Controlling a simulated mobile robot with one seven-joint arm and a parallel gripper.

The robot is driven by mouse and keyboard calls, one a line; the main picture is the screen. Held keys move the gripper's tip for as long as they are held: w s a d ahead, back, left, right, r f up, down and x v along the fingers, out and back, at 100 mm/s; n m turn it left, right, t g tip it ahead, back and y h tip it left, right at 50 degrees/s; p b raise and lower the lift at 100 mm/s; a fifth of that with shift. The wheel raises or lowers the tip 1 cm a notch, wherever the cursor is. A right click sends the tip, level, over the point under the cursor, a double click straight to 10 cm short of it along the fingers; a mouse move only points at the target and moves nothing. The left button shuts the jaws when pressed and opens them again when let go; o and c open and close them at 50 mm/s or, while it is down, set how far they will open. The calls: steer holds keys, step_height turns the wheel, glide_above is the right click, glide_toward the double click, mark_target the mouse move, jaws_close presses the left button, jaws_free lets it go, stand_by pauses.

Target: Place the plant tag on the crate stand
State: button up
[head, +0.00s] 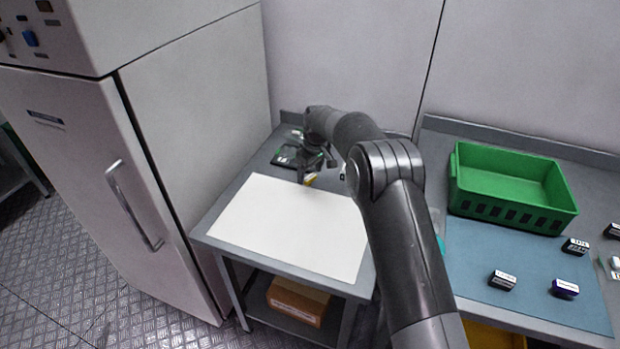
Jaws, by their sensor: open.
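My gripper (317,171) is over the back part of the left table (225,202), pointing down with its fingers apart. A small yellow item (310,180) lies at or just below the fingertips, by the back edge of a white sheet. It may be the plant tag, but it is too small to be sure. I cannot tell whether the fingers touch it. A green crate (510,215) sits on the right bench (480,133). No separate crate stand can be told apart here; the bench under the crate may be it.
The white sheet (285,225) covers most of the left table. Dark items (285,157) lie behind it. A blue mat (480,262) on the right bench holds small dark boxes (502,281). A tall grey cabinet (190,130) stands left. My arm hides the gap between tables.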

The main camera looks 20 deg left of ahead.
step_height(320, 180, up, 8)
steer(key=d, duration=0.1)
steer(key=shift+d+r, duration=0.15)
steer(key=shift+s, duration=0.1)
steer(key=s+d+r+m+t, duration=0.1)
steer(key=s+d+r+m, duration=0.15)
steer(key=d+r, duration=0.65)
steer(key=s+d+r+m+t, duration=0.15)
steer(key=s+d+r, duration=0.25)
steer(key=d+r, duration=0.5)
steer(key=s+d+r+m, duration=0.4)
steer(key=s+d, duration=0.9)
steer(key=s+d+f+m, duration=0.1)
steer(key=s+d+m, duration=0.1)
steer(key=s, duration=0.4)
steer(key=s+d+f+m+t+h, duration=0.1)
steer(key=s+d+f, duration=0.1)
steer(key=s+d, duration=0.3)
steer(key=s+d+f+m+t, duration=0.1)
steer(key=s+d, duration=0.3)
steer(key=s, duration=0.5)
steer(key=shift+s+d+f+m+h, duration=0.2)
steer(key=shift+f+m+h, duration=0.1)
steer(key=shift+f+m, duration=0.5)
